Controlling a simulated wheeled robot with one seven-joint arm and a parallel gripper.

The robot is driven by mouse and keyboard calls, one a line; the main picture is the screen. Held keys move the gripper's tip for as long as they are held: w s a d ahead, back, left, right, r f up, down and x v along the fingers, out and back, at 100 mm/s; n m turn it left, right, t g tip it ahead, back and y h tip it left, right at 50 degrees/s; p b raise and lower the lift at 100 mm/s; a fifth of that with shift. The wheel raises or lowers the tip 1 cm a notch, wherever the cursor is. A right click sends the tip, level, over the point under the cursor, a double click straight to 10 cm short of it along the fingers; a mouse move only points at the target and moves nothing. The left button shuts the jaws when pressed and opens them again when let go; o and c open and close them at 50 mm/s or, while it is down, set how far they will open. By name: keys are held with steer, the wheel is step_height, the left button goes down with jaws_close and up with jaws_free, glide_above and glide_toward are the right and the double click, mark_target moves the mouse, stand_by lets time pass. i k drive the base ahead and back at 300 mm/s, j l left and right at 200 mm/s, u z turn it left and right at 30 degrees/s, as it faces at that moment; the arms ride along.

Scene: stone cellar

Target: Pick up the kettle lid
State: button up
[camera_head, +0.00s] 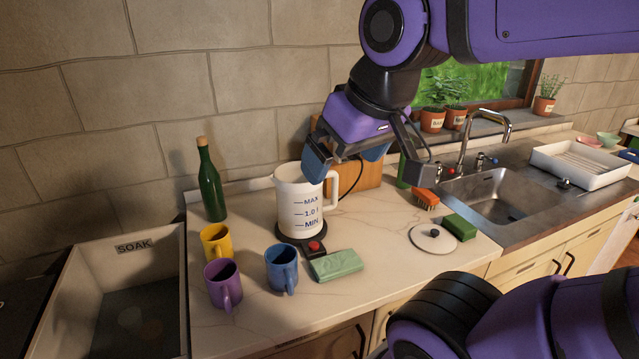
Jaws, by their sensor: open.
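The kettle lid (420,239), a flat white disc with a dark knob (434,233), lies on the counter right of the kettle. The white kettle (291,204) stands upright on its dark base, with its open top showing. My gripper (345,168) is open above and beside the kettle's upper right side. One blue fingertip overlaps the kettle's rim in the picture; I cannot tell whether they touch. The gripper is up and to the left of the lid, apart from it.
Yellow (216,243), purple (222,285) and blue (282,269) mugs stand in front of the kettle. A green cloth (336,265) lies nearby. A green bottle (211,184) stands left; the sink (500,194) is right.

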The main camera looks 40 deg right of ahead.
mark_target(430, 238)
steer(key=z, duration=1.5)
